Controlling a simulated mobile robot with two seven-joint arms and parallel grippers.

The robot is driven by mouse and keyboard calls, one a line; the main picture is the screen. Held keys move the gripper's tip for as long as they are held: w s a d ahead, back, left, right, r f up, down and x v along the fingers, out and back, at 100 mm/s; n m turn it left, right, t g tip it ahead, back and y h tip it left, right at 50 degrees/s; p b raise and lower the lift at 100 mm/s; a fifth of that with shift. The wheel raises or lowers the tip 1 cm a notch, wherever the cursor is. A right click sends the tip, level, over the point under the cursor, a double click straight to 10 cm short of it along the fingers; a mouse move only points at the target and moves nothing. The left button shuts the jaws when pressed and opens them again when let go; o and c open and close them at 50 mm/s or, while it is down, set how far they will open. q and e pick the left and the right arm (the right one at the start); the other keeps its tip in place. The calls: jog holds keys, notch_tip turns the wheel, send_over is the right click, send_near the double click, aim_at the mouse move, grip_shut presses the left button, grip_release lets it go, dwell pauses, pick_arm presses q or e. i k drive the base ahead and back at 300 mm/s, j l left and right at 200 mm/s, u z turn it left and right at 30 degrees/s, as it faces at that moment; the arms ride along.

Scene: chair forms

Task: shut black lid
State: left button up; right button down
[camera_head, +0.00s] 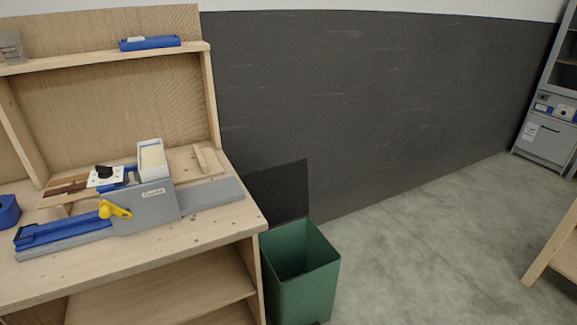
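A green bin (312,284) stands on the floor at the right end of the wooden workbench. Its top is open and I see into its dark inside. A flat black lid (279,192) stands raised at the back left of the bin's rim, against the dark wall. The workbench's right edge is close to the bin's left side and hides part of it. Neither of my grippers is in view.
The workbench (215,225) fills the left side, holding a grey and blue machine (150,208) with a yellow knob (115,210). A blue tool (150,43) lies on its upper shelf. Grey floor (420,255) is clear right of the bin. A grey cabinet (546,140) stands far right.

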aim_at(280, 192)
jog(key=i+l+z, duration=0.25)
jog(key=l+z, duration=0.2)
jog(key=i+l+z, duration=0.6)
jog(key=z, duration=0.25)
jog(key=i+l+z, duration=0.1)
jog(key=i+z, duration=0.35)
jog(key=i+u, duration=0.2)
jog(key=i, duration=0.4)
jog(key=i+l+u, duration=0.2)
jog(key=i, duration=0.35)
jog(key=i+u, duration=0.7)
jog(key=i+l+u, duration=0.1)
jog(key=i+u, duration=0.25)
jog(key=i+j+u, duration=0.1)
jog(key=u, duration=0.3)
jog(key=i+u, duration=0.45)
jog(key=i+l+u, duration=0.1)
jog(key=u, duration=0.3)
jog(key=i+u, duration=0.2)
jog(key=u, duration=0.25)
jog(key=i+j+u, duration=0.1)
jog(key=u, duration=0.35)
jog(key=i+l+u, duration=0.1)
jog(key=i+u, duration=0.15)
jog(key=u, duration=0.25)
jog(key=i+u, duration=0.35)
jog(key=i+l+u, duration=0.15)
jog(key=u, duration=0.2)
